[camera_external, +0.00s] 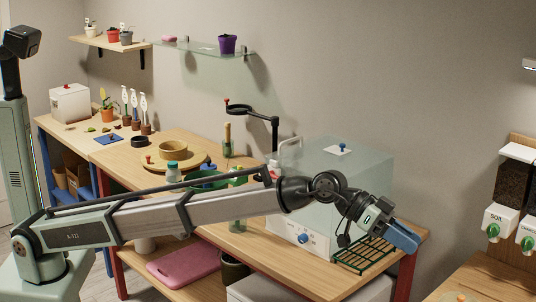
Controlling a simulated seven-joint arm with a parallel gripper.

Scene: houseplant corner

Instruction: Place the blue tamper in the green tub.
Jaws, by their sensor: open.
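I cannot make out the blue tamper for certain. A small blue knob-shaped piece (342,147) stands on a white plate on top of the clear box; I cannot tell whether it is the tamper or part of the box. The green tub (205,181) is on the wooden bench, partly hidden behind my arm. My gripper (408,242) is at the right end of the bench, low beside the clear box and over the green wire rack. It is open, and I see nothing held in it. The tub is far to its left.
The clear box (349,180) stands between my gripper and the wall. The green wire rack (362,256) lies at the bench's right end.

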